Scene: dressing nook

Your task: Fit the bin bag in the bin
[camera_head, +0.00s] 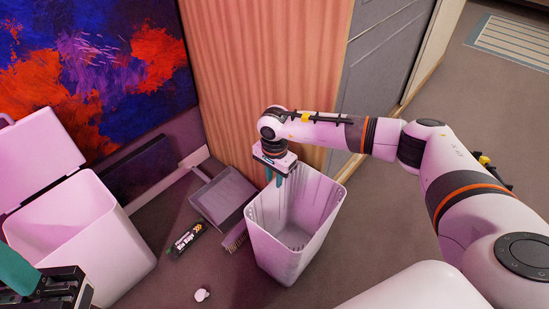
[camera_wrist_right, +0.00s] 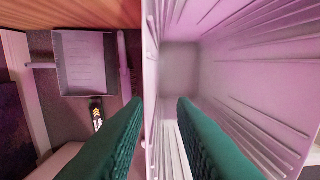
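A white open-topped bin bucket (camera_head: 280,237) stands on the floor in the middle of the head view. My right gripper (camera_head: 275,178) points down at the bucket's back left rim. In the right wrist view its green fingers (camera_wrist_right: 160,125) are apart, with the rim (camera_wrist_right: 151,60) between them. My left gripper (camera_head: 35,285) is partly in view at the lower left; its opening is unclear.
A white bin (camera_head: 120,255) with its lid (camera_head: 38,155) raised stands at left. A wooden panel (camera_head: 265,70) stands close behind the bucket.

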